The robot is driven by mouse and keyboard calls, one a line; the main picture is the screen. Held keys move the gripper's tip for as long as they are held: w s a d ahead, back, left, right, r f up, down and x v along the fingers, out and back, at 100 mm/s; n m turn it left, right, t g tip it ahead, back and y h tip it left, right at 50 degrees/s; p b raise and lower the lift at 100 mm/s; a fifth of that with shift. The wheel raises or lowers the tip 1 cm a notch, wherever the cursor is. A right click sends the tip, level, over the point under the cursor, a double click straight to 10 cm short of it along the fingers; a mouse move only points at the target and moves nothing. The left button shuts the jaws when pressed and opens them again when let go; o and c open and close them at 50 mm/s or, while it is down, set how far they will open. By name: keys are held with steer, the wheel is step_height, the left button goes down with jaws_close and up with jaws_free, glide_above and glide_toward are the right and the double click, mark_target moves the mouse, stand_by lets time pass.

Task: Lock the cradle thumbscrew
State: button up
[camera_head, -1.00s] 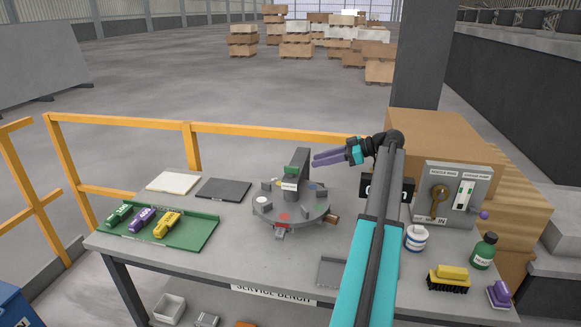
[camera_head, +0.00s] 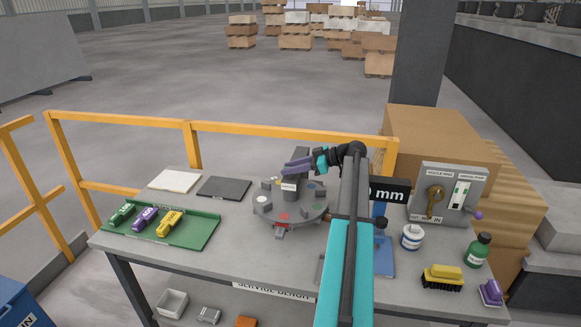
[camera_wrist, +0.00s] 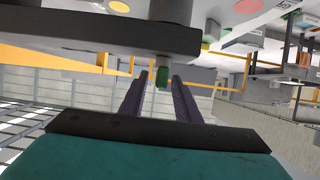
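A round grey turntable (camera_head: 268,213) with coloured spots stands on the bench, with a dark grey upright cradle (camera_head: 292,195) at its middle. My gripper (camera_head: 287,166) reaches in from the right at the top of the cradle, its purple fingers covering part of it. In the wrist view the two purple fingers (camera_wrist: 158,100) are apart. A small green knob (camera_wrist: 162,77) on the dark body shows near the gap between them; I cannot tell whether it is the thumbscrew or whether a finger touches it.
A green tray (camera_head: 190,238) holds green, purple and yellow pieces at the left. A blue stand (camera_head: 384,262), a white tub (camera_head: 412,237), a green bottle (camera_head: 477,250), brushes and a switch panel (camera_head: 447,190) are at the right. A yellow rail (camera_head: 120,127) runs behind.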

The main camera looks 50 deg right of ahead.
jaws_close()
